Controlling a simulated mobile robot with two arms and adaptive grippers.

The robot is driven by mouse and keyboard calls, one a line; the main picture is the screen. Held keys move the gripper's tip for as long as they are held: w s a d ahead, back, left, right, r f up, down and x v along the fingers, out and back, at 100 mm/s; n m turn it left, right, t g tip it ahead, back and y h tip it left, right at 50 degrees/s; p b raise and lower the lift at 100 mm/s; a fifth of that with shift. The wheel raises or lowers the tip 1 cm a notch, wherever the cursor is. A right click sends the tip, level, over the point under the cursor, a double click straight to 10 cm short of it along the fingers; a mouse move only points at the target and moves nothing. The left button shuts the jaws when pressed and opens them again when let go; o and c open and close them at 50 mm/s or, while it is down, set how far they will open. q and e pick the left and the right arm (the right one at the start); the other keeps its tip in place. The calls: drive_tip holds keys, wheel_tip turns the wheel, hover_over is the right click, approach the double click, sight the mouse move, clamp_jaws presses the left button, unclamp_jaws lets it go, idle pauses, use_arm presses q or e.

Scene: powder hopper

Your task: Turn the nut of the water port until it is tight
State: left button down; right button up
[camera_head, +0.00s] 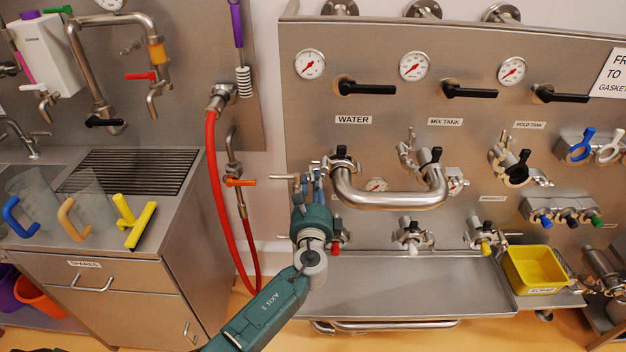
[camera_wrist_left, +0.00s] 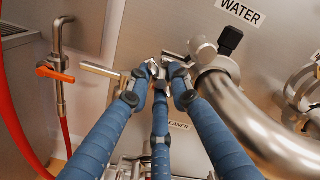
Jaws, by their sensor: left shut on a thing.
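The U-shaped metal pipe (camera_head: 390,200) runs from the water port (camera_head: 342,164), under the WATER label, to the mix tank port. The port's black knob and pipe end also show in the left wrist view (camera_wrist_left: 230,40). My left gripper (camera_head: 311,182) is just left of and below the port. Its blue fingers (camera_wrist_left: 160,78) are closed around a small metal piece, apparently the nut (camera_wrist_left: 152,68), which they mostly hide. A metal bar (camera_wrist_left: 100,69) sticks out to the left of the fingertips. Whether the nut is tight cannot be seen. My right gripper is not in view.
A red hose (camera_head: 215,190) and an orange-handled valve (camera_head: 240,182) are left of my gripper. Valves with coloured knobs (camera_head: 410,237) stand below the pipe, over a metal shelf (camera_head: 400,285). A yellow scrap bin (camera_head: 535,270) is at the right.

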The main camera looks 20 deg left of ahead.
use_arm(q)
drive_tip(key=shift+w+r, duration=0.1)
drive_tip(key=shift+r, duration=0.25)
drive_tip(key=shift+r, duration=0.15)
drive_tip(key=m+p, duration=0.3)
drive_tip(key=m, duration=0.1)
drive_tip(key=shift+r+m+p, duration=0.2)
drive_tip(key=shift+m+p, duration=0.15)
drive_tip(key=shift+m, duration=0.05)
drive_tip(key=shift+m+p, duration=0.4)
drive_tip(key=shift+m, duration=0.3)
drive_tip(key=shift+f+m, duration=0.15)
drive_tip(key=shift+m, duration=0.35)
drive_tip(key=shift+f+m, duration=0.1)
drive_tip(key=shift+m, duration=0.2)
